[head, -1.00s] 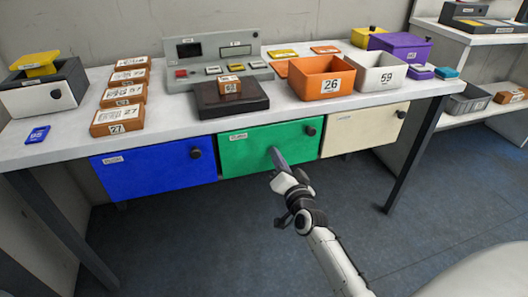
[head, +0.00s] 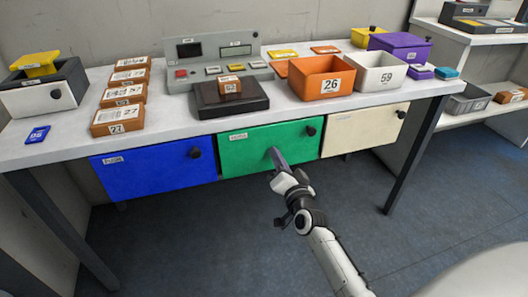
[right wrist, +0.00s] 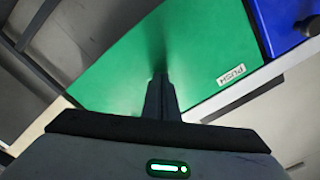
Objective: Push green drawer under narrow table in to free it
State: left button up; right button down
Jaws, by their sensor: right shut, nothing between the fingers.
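The green drawer (head: 250,150) hangs under the narrow table (head: 60,140), between the blue and cream drawers. Its front has a dark round knob at the upper right and a small label at the upper left. In the right wrist view the green front (right wrist: 200,45) fills the upper middle, and its label reads PUSH. My right gripper (head: 274,154) is shut and empty. The right wrist view shows the closed fingers (right wrist: 160,85) against the green face. My left gripper is not in view.
A blue drawer (head: 150,172) is left of the green one, a cream drawer (head: 362,131) right of it. On the table stand an orange bin (head: 322,88), a white bin (head: 378,84), a grey console and brown boxes. Dark table legs (head: 410,165) flank open floor.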

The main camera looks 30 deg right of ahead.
jog(key=shift+w, duration=0.2)
jog(key=shift+w+d, duration=0.1)
jog(key=shift+w, duration=0.15)
jog(key=shift+s, duration=0.1)
jog(key=p+v, duration=0.5)
jog(key=v, duration=0.8)
dwell(0.4)
